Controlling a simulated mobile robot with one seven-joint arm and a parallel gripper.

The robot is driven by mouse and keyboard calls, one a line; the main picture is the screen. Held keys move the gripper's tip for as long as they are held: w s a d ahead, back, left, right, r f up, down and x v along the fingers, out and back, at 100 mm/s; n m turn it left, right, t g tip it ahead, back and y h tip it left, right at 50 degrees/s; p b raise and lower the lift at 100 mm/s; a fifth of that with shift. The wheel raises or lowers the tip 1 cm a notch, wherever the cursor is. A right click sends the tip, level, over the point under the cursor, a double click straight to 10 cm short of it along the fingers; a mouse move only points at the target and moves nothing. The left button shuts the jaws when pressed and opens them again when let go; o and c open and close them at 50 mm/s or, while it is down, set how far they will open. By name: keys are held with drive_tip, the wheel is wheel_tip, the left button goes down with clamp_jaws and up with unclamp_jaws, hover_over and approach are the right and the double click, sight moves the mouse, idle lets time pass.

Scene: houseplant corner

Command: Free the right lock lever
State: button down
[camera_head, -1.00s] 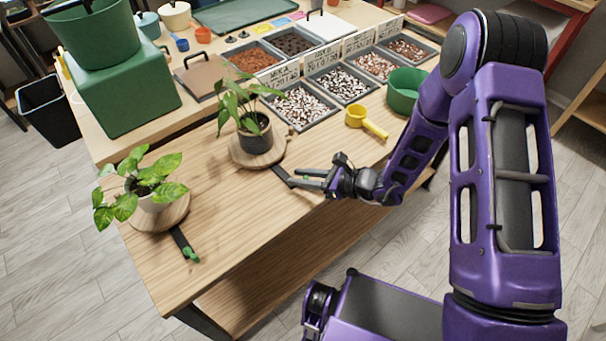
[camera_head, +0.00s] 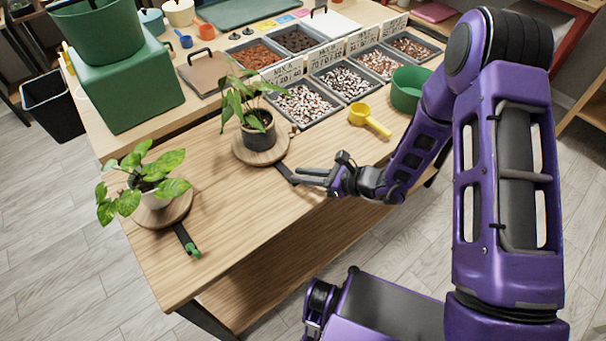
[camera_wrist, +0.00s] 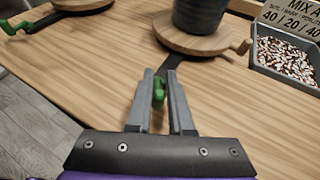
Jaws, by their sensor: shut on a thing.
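The right lock lever (camera_head: 284,172) is a dark bar reaching out from under the right round wooden stand (camera_head: 240,155). In the wrist view its green end (camera_wrist: 158,92) sits between the two grey fingers. My gripper (camera_head: 298,177) is shut on that end, low over the table's front part; it also shows in the wrist view (camera_wrist: 159,76). In the head view the fingers hide the green end. The right stand carries a leafy plant in a dark pot (camera_head: 258,135). The left lock lever (camera_head: 184,238), with a green end, juts from the left stand (camera_head: 178,214) under a plant in a white pot.
Trays of potting mix (camera_head: 305,106) with label cards stand behind the right plant. A yellow scoop (camera_head: 368,119) and a green bowl (camera_head: 407,90) lie to the right. A green block (camera_head: 125,95) stands at the back left. The wood between the two stands is clear.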

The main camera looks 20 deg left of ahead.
drive_tip(key=shift+w+d+r+t, duration=0.1)
drive_tip(key=shift+w+d+t, duration=0.1)
drive_tip(key=shift+w, duration=0.25)
drive_tip(key=shift+w+d+r+t, duration=0.1)
drive_tip(key=shift+w+t, duration=0.1)
drive_tip(key=shift+w, duration=0.2)
drive_tip(key=c, duration=0.7)
unclamp_jaws()
drive_tip(key=shift+w+f, duration=0.1)
drive_tip(key=shift+c, duration=0.2)
drive_tip(key=o, duration=0.4)
drive_tip(key=shift+c, duration=0.2)
drive_tip(key=shift+s+a+f, duration=0.1)
drive_tip(key=shift+s, duration=0.2)
drive_tip(key=v, duration=1.7)
drive_tip(key=shift+d, duration=0.3)
drive_tip(key=shift+w, duration=0.15)
